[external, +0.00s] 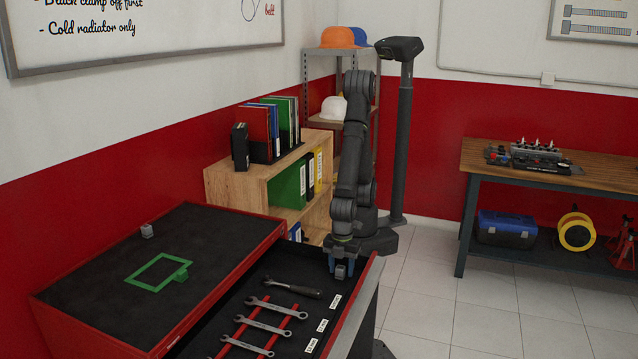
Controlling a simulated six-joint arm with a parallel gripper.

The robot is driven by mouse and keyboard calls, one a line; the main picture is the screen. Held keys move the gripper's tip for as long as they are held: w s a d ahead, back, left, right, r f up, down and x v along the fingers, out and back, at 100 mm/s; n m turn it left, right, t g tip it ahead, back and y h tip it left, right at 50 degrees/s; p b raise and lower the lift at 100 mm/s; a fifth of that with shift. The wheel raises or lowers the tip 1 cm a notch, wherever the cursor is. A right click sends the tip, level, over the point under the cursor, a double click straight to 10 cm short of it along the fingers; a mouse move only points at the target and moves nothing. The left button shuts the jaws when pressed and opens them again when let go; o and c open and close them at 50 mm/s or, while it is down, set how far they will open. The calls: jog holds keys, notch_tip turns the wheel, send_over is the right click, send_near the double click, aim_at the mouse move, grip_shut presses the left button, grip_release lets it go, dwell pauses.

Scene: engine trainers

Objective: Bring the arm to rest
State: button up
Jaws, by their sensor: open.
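My gripper (341,266) has blue fingers and points down at the far right corner of the open tool drawer (230,312). Its fingers are open, with a small grey block (340,272) showing between or just in front of them. I cannot tell whether they touch it. My arm rises almost straight up from the gripper, in front of the shelves. A dark-handled ratchet (291,288) lies in the drawer to the left of the gripper. Several wrenches (262,326) lie nearer the camera, across red strips.
The red cabinet's black top (215,232) holds a green frame (158,272) and a small grey cube (147,230). A wooden bookshelf (240,180) stands behind. A camera post (403,140) rises beside my arm. A workbench (590,172) stands right, with clear floor before it.

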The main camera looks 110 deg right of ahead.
notch_tip(320, 180, up, 4)
jog(key=shift+r, duration=0.15)
jog(key=w+d+r, duration=0.1)
jog(key=d+r, duration=0.1)
jog(key=d, duration=0.1)
jog(key=w+d+r, duration=0.1)
jog(key=d+r, duration=0.1)
jog(key=d, duration=0.2)
jog(key=w+d+r, duration=0.2)
jog(key=d+r, duration=0.1)
jog(key=d, duration=0.1)
jog(key=shift+d, duration=0.15)
jog(key=w+d+r, duration=0.3)
jog(key=w+d, duration=0.5)
jog(key=d, duration=0.1)
jog(key=w+d+r, duration=0.4)
jog(key=w+d, duration=0.4)
jog(key=d, duration=0.1)
jog(key=shift+w+d+r+n, duration=0.2)
jog(key=shift+w+d+n, duration=0.05)
jog(key=shift+w+n, duration=0.1)
